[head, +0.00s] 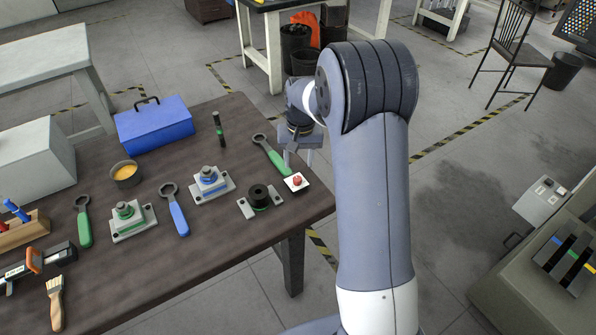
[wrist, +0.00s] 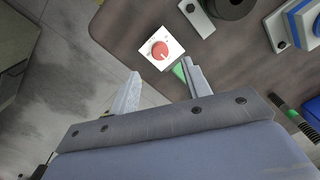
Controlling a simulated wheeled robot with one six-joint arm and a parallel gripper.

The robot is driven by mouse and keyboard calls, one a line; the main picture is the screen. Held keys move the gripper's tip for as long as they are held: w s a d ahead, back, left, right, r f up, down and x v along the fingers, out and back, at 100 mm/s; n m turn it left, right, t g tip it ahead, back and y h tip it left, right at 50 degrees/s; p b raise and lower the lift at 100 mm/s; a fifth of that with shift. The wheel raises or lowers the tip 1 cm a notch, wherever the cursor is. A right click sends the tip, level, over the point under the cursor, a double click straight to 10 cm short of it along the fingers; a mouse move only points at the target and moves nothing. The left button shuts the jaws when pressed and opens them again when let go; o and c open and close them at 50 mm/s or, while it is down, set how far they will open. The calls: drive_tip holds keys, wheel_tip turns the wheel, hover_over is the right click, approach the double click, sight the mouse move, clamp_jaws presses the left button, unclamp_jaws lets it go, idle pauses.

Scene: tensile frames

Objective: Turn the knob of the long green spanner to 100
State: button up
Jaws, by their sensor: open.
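The long green spanner (head: 271,157) lies on the table near its right edge. A white square plate (head: 304,185) with a round red knob (head: 297,180) is at its near end. In the wrist view the red knob (wrist: 160,50) shows a pale pointer line on its white plate (wrist: 176,45); the scale marks are too small to read. My gripper (head: 298,162) is open and empty. In the wrist view its fingertips (wrist: 162,74) are spread apart, with the knob beyond them. Only a small green piece of the spanner (wrist: 179,70) shows by the right finger.
A black round part on a grey plate (head: 259,197) stands left of the knob. The table (head: 305,208) ends just right of the knob.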

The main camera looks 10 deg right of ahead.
sight(298, 178)
wheel_tip(298, 178, up, 4)
drive_tip(key=shift+d, duration=0.1)
idle(0.4)
drive_tip(key=f, duration=1.1)
drive_tip(key=shift+a+p, duration=0.2)
drive_tip(key=shift+p, duration=0.2)
drive_tip(key=shift+r, duration=0.1)
